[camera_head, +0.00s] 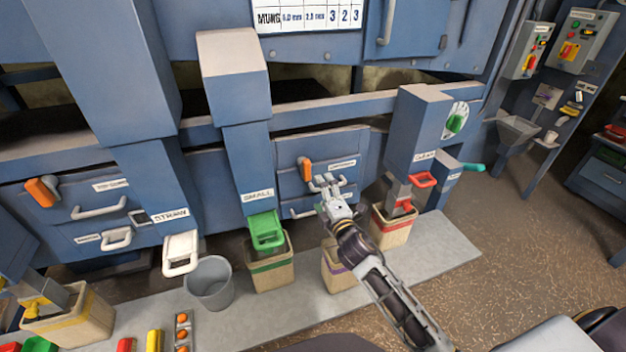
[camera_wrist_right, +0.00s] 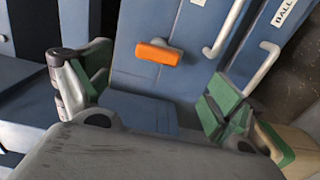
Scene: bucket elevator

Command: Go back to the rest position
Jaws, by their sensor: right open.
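My right gripper (camera_head: 328,184) reaches in from the lower right, in front of the blue machine's middle panel (camera_head: 288,182). In the right wrist view its green-padded fingers (camera_wrist_right: 158,88) are spread apart with nothing between them. An orange handle (camera_head: 305,168) on the panel is just above and left of the fingers; it also shows beyond them in the wrist view (camera_wrist_right: 160,52). I cannot tell whether the gripper touches the panel. My left gripper is not in view.
Below the machine stand a green-banded bin (camera_head: 271,274), a purple-banded bin (camera_head: 338,272) partly behind my arm, a red-banded bin (camera_head: 393,231) and a grey bucket (camera_head: 210,287). Grey control boxes (camera_head: 580,40) hang at upper right. Brown floor (camera_head: 530,250) at right is clear.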

